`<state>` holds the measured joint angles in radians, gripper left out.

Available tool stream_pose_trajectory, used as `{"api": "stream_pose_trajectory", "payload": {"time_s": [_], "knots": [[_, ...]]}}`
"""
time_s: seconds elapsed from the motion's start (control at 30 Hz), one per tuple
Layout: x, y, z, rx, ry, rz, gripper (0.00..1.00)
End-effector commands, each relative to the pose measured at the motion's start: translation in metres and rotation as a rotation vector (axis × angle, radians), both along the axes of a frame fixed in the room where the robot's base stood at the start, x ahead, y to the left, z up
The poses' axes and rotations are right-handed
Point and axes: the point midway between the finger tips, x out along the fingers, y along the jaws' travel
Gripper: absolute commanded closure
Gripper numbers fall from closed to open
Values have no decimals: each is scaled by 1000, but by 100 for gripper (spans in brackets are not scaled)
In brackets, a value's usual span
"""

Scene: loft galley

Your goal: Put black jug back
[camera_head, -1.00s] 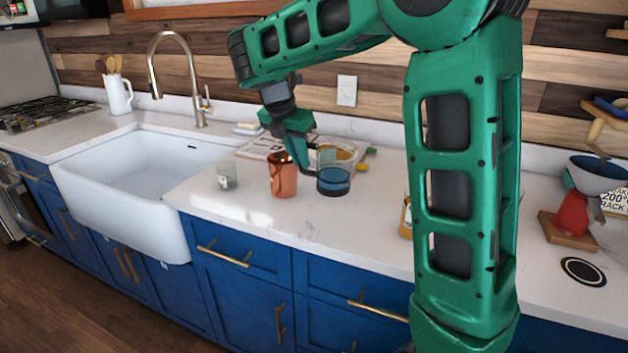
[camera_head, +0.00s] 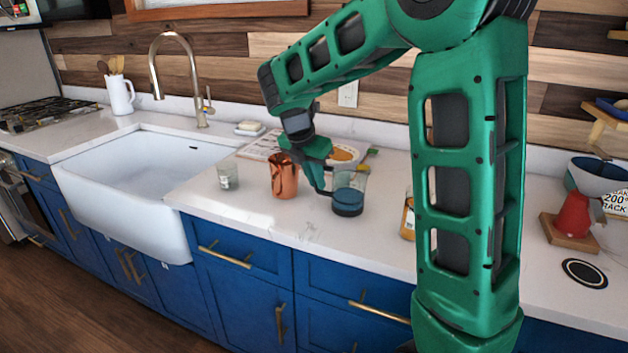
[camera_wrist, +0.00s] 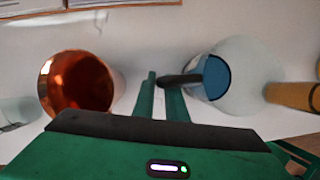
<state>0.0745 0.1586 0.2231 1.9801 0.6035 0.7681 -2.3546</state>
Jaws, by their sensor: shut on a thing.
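I see no all-black jug. A clear jug with blue in its lower part and a dark handle (camera_head: 348,197) is at the middle of the counter, right of the copper mug. My gripper (camera_head: 327,190) is shut on its handle, at the jug's left side. In the wrist view the fingertips (camera_wrist: 161,88) meet the dark handle, and the jug (camera_wrist: 213,78) opens toward the camera. It looks upright; I cannot tell whether its base touches the counter. A black-ringed round mark (camera_head: 584,273) lies on the counter at far right.
A copper mug (camera_head: 284,176) stands close left of my gripper, with a small glass (camera_head: 227,176) beyond. An amber bottle (camera_head: 407,217) is right of the jug, partly behind my arm. A wooden board (camera_head: 568,232) with a red object and a bowl (camera_head: 600,174) are at right.

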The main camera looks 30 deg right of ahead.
Motion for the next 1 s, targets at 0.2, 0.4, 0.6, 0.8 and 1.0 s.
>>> {"api": "stream_pose_trajectory", "payload": {"time_s": [0.2,0.4,0.6,0.8,1.0], "knots": [[0,0,-1,0,0,0,70],[0,0,-1,0,0,0,70],[-1,4,9,-1,-2,2,70],[-6,17,42,0,-4,5,70],[-13,31,78,0,-4,2,70]]}}
